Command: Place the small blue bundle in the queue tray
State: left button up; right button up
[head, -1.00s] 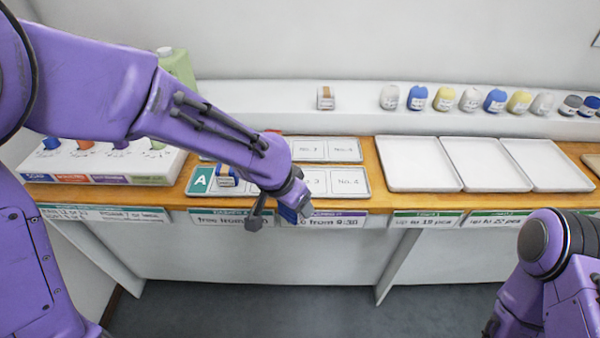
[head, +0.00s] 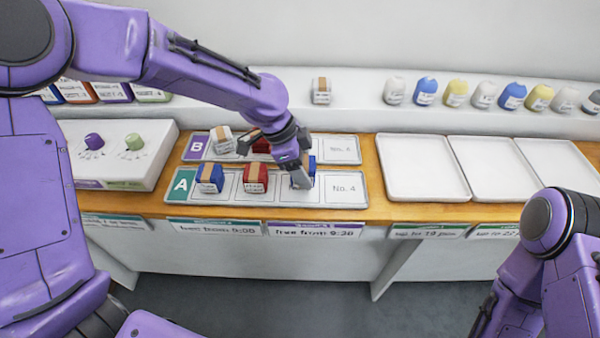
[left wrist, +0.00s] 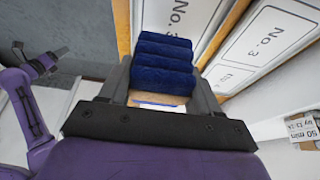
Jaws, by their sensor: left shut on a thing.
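My left gripper (head: 302,176) is shut on a small blue bundle (head: 312,163), over the third space of the front tray, marked A (head: 345,201). In the left wrist view the bundle (left wrist: 163,62) shows as blue rolls with a tan band between the fingers. I cannot tell whether it touches the tray. Tray A also holds another blue bundle (head: 210,177) and a red bundle (head: 255,178); its No. 4 space is empty. My right gripper shows small at the left of the left wrist view (left wrist: 40,62), empty, its jaw opening unclear.
Behind is tray B (head: 340,150) with a pale bundle (head: 222,140) and a red one (head: 261,146). White trays (head: 423,168) stand empty to the right.

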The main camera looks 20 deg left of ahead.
pick_arm(q)
jog(key=shift+w+a+f, duration=0.2)
jog(key=shift+f, duration=0.2)
jog(key=shift+w+a+f, duration=0.2)
jog(key=shift+f, duration=0.15)
notch_tip(320, 180, down, 4)
jog(key=shift+w+a+r, duration=0.15)
jog(key=shift+r, duration=0.05)
jog(key=o, duration=1.1)
jog(key=shift+f, duration=0.1)
jog(key=shift+c, duration=0.2)
jog(key=v, duration=1.2)
